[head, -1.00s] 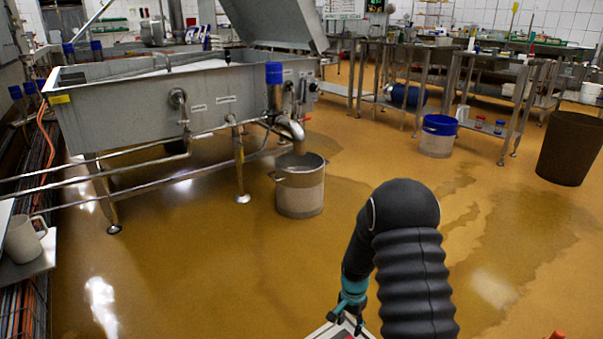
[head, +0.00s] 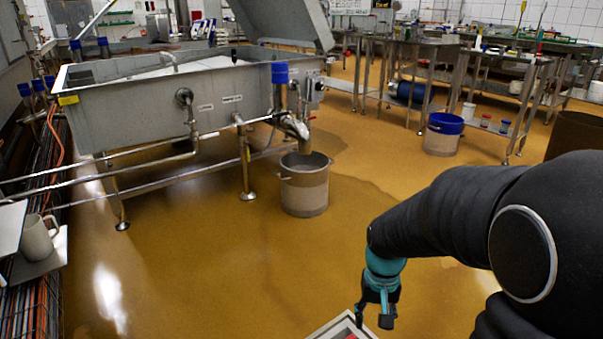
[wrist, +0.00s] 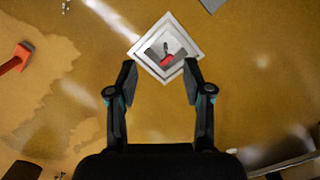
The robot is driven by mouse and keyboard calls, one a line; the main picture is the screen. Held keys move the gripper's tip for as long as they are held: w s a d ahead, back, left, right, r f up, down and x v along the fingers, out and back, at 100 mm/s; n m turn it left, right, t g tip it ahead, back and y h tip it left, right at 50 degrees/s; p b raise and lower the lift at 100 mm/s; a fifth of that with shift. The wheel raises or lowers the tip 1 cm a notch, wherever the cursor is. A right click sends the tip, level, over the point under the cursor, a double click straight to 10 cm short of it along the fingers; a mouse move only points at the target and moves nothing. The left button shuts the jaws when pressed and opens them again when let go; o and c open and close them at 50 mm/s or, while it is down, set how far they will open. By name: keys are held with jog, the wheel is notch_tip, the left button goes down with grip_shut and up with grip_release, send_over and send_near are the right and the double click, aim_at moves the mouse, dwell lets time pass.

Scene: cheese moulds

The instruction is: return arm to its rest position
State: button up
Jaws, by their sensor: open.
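My gripper (wrist: 160,85) is open in the wrist view, its two dark fingers spread apart with nothing between them. In the head view my gripper (head: 374,310) hangs downward at the lower middle, at the end of my black arm. Beyond the fingertips in the wrist view is a square pale tray (wrist: 141,51), with a red and dark item (wrist: 167,61) inside. The tray (head: 327,329) also shows at the bottom edge of the head view, mostly cut off.
A steel vat (head: 150,110) stands at the left, with a bucket (head: 304,190) under its outlet. A blue-rimmed bucket (head: 443,140) stands near steel tables at the back right. A mug (head: 38,240) is at the far left. An orange-red object (wrist: 14,60) lies on the floor. The middle floor is clear.

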jog(key=s+r+t+p, duration=0.2)
jog(key=s+r, duration=0.2)
jog(key=r, duration=0.3)
jog(key=s+r+t+p, duration=0.2)
jog(key=s+r, duration=0.2)
jog(key=r, duration=0.4)
jog(key=s+r+n+t+p, duration=0.1)
jog(key=s+r, duration=0.3)
jog(key=r, duration=0.4)
jog(key=shift+s+t+p, duration=0.25)
jog(key=shift+t+p, duration=0.35)
jog(key=shift+p, duration=0.1)
jog(key=shift+d, duration=0.1)
jog(key=shift+c, duration=0.8)
jog(key=shift+d, duration=0.15)
